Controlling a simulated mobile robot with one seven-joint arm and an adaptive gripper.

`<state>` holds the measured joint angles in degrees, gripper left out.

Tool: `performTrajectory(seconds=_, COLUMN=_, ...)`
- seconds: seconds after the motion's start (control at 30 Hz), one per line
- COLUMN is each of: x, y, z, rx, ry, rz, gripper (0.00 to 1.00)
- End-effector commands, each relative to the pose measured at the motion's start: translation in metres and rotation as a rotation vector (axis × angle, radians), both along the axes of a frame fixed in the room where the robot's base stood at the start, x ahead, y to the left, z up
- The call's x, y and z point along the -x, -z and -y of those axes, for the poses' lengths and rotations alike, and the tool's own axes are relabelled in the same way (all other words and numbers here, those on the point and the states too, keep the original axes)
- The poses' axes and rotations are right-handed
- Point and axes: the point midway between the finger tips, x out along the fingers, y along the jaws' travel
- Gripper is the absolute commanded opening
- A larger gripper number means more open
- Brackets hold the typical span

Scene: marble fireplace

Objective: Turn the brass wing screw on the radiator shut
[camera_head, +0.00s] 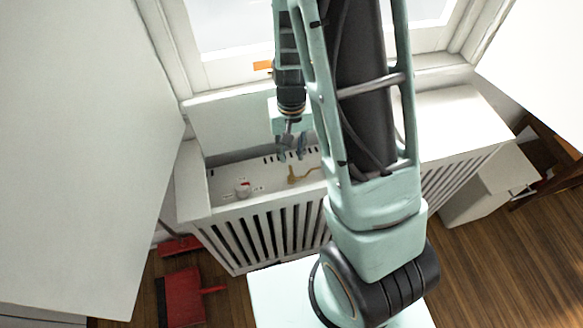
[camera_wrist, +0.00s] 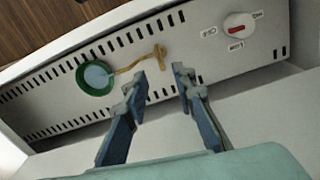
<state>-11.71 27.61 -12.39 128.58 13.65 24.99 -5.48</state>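The brass wing screw (camera_wrist: 158,54) is a thin golden piece with a short crossbar at one end, on the white slotted panel of the radiator (camera_wrist: 190,52). In the head view the brass piece (camera_head: 303,175) lies inside the open top of the radiator (camera_head: 210,222), partly covered by my arm. My gripper (camera_wrist: 160,74) is open with nothing between its fingers. In the wrist view its fingertips appear just below the brass crossbar, one on either side. In the head view my gripper (camera_head: 291,153) hangs above the panel; I cannot tell the exact gap.
A green-rimmed round cup (camera_wrist: 95,77) sits at the brass piece's other end. A red-and-white dial (camera_wrist: 237,27) with OFF, LOW and HIGH labels is to the right. Slatted white front and raised edges surround the panel. A red dustpan (camera_head: 184,297) lies on the floor.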

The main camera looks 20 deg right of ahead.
Motion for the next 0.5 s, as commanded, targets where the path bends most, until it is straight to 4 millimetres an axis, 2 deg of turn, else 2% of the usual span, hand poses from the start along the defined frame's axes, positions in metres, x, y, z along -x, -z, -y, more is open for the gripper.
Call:
performTrajectory(seconds=0.03, x=0.002, y=0.012, z=0.001, rx=0.001, ry=0.0, rz=-0.005, gripper=0.25)
performTrajectory(seconds=0.2, x=0.002, y=0.045, z=0.001, rx=0.0, ry=0.001, rz=-0.005, gripper=0.25)
performTrajectory(seconds=0.5, x=0.001, y=0.082, z=0.0, rx=0.001, ry=0.001, rz=-0.002, gripper=0.25)
